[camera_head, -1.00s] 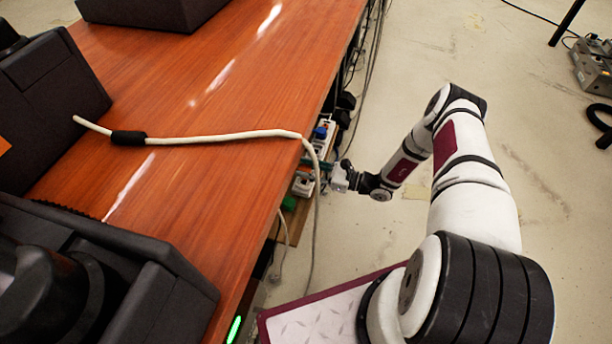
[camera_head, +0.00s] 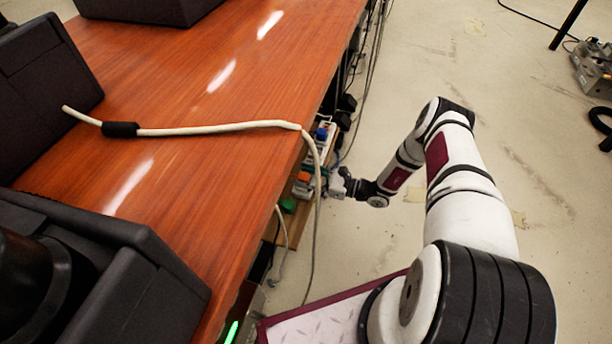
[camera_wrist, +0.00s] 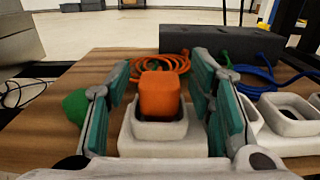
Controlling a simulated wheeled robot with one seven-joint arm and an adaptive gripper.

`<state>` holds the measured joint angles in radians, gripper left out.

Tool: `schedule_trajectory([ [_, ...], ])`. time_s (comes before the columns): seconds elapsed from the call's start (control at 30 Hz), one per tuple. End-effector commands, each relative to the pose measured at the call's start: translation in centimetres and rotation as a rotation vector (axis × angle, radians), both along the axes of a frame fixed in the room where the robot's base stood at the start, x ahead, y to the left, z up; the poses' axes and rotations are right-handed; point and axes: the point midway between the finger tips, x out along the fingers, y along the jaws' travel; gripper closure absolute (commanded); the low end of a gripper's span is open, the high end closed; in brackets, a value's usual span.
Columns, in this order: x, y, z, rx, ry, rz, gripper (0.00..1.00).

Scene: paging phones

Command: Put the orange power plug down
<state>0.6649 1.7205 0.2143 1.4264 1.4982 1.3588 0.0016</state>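The orange power plug (camera_wrist: 159,97) sits upright in a white socket (camera_wrist: 150,135) on a wooden board (camera_wrist: 85,80) in the wrist view. My gripper (camera_wrist: 161,72) has its two teal-padded fingers on either side of the plug. A gap shows between the plug and each finger. In the head view my gripper (camera_head: 322,180) reaches in beside the table edge at a lower level. An orange patch there may be the plug, but it is too small to be sure.
More white sockets (camera_wrist: 290,105) stand right of the plug. A green plug (camera_wrist: 76,106) is at left. Coiled orange (camera_wrist: 165,65) and blue (camera_wrist: 258,80) cables lie behind, before a dark box (camera_wrist: 225,43). A pale cable (camera_head: 215,128) crosses the table (camera_head: 190,170) and hangs near my gripper.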

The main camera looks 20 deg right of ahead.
Motion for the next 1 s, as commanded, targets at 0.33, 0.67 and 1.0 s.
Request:
schedule_trajectory([
  [0.33, 0.0, 0.0, 0.5, -0.001, -0.001, 0.001, 0.51],
  [0.67, -3.5, -5.0, 0.6, -0.002, 0.001, -0.004, 0.51],
  [1.0, -6.6, -9.1, 0.6, 0.000, 0.000, -0.001, 0.51],
])
